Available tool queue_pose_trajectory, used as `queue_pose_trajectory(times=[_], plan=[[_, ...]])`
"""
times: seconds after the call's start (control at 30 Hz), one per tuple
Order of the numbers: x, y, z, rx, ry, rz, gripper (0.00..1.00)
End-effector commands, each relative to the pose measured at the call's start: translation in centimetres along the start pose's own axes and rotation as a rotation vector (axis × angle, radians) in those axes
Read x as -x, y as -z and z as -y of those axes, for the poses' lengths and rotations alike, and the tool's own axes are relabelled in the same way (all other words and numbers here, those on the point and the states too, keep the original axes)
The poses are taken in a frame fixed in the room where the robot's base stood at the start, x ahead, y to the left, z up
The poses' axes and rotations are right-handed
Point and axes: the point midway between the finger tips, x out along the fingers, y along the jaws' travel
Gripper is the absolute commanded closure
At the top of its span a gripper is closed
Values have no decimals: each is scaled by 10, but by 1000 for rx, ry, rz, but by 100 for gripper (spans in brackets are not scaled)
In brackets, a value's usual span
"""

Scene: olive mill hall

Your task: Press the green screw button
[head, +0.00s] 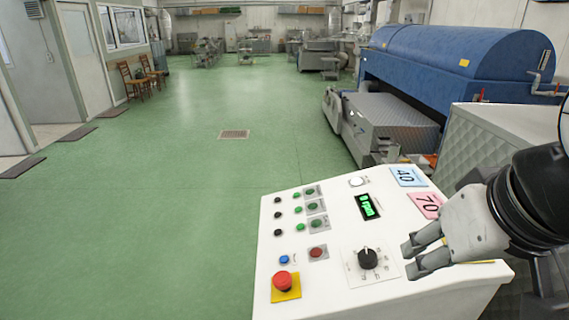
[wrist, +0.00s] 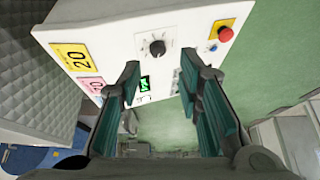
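A white sloped control panel (head: 333,281) stands in front of me. Several small green buttons sit on its upper left, including a top one (head: 310,192), a middle one (head: 313,207) and a lower one (head: 315,222). Their labels are too small to read, so I cannot tell which is the screw button. My gripper (head: 410,260) is at the panel's right side, to the right of the black knob (head: 367,258) and apart from the green buttons. In the wrist view its fingers (wrist: 160,72) are spread and empty, with the panel beyond.
The panel also carries a red mushroom button (head: 284,283), a blue button (head: 284,259), a red button (head: 317,252), a green-lit display (head: 367,207) and number tags. A blue-covered machine (head: 450,62) stands behind right. The green floor at left is open.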

Motion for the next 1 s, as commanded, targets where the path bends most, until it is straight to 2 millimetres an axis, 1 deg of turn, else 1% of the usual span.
queue_pose_trajectory(times=[0.03, 0.1, 1.0], plan=[[0, 0, 0, 0, 0, 0, 86], [0, 0, 0, 0, 0, 0, 100], [0, 0, 0, 0, 0, 0, 100]])
